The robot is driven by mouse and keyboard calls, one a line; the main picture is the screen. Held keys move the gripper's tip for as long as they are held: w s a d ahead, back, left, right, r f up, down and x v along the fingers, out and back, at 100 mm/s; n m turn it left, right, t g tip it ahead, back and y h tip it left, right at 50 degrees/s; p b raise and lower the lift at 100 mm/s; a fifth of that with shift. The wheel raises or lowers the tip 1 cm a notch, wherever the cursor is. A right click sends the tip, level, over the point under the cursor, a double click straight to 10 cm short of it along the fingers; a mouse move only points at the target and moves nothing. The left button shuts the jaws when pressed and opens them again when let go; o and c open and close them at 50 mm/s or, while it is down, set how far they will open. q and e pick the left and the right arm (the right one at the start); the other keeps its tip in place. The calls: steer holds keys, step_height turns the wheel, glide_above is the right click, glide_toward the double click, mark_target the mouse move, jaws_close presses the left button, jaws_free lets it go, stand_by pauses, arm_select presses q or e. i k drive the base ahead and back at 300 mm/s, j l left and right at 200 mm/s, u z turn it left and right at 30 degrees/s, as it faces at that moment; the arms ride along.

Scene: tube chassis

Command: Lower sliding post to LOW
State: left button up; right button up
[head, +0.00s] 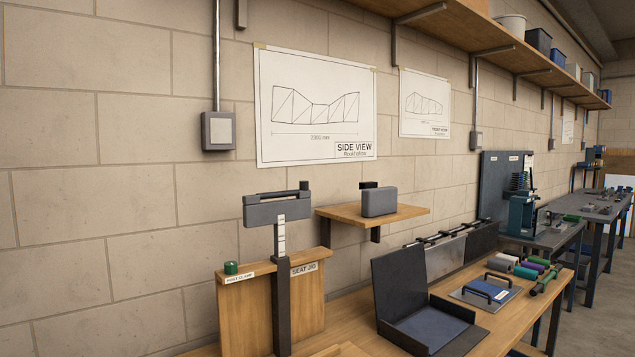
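The seat jig is a wooden board (245,310) with a "SEAT JIG" label (304,268). A dark upright sleeve (283,310) stands in front of it. The sliding post (280,237) rises out of the sleeve, with a white marked strip on its exposed part. A grey block (277,211) with a dark bar along its top sits on the post, clearly above the board. The strip's markings are too small to read. A green knob (231,267) sits on the board's top left, above a "POST CLAMP" label (239,278). Neither gripper is in view.
A small wooden shelf (400,214) with a grey box (379,201) is right of the post. Wall left of the jig is clear.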

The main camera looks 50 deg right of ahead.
mark_target(255, 213)
steer(key=k+l, duration=0.1)
steer(key=l, duration=0.4)
steer(key=k+l, duration=0.1)
steer(key=l, duration=0.4)
steer(key=k+l, duration=0.1)
steer(key=l, duration=0.45)
